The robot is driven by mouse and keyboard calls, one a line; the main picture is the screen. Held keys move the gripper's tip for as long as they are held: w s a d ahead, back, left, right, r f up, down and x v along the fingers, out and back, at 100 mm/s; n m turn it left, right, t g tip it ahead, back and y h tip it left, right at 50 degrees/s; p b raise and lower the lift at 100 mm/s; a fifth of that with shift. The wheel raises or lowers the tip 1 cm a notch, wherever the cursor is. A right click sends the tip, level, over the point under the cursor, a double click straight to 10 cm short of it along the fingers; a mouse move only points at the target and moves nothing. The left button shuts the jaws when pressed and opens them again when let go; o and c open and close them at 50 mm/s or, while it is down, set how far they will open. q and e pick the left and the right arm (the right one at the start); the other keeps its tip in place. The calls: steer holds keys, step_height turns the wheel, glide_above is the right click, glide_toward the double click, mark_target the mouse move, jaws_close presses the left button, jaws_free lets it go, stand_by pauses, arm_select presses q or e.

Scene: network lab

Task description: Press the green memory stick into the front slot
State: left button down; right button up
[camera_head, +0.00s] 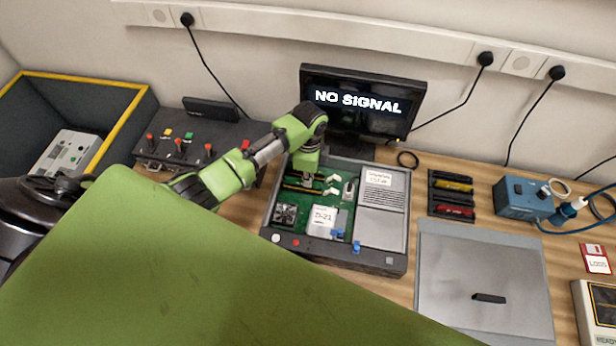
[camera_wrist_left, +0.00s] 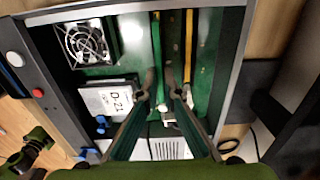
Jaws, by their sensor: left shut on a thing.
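The open computer case (camera_head: 398,240) sits on the bench with a green circuit board inside. My left gripper (camera_head: 303,172) reaches down into it at the memory slots. In the left wrist view my left gripper (camera_wrist_left: 160,88) is shut on a thin green strip, which looks like the green memory stick (camera_wrist_left: 157,45). The stick stands edge-on along the slots and is hard to tell from the green board. A yellow-edged stick (camera_wrist_left: 188,40) stands beside it. How deep the green stick sits cannot be seen. My right gripper is not in view.
A fan (camera_head: 285,213) and a D-21 block (camera_head: 325,220) sit in the case. A black rack (camera_head: 436,190) with yellow and red sticks stands to the right. A grey panel (camera_head: 480,270) lies beside it. A monitor (camera_head: 355,130) reading NO SIGNAL stands behind.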

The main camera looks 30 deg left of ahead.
arm_select(q)
steer(key=shift+f, duration=0.15)
stand_by(1.0)
steer(key=shift+f+b, duration=0.3)
steer(key=shift+f, duration=0.45)
steer(key=shift+s+f, duration=0.1)
steer(key=shift+f, duration=0.45)
stand_by(1.2)
steer(key=c, duration=2.2)
jaws_free()
steer(key=shift+o, duration=0.6)
steer(key=shift+o, duration=0.8)
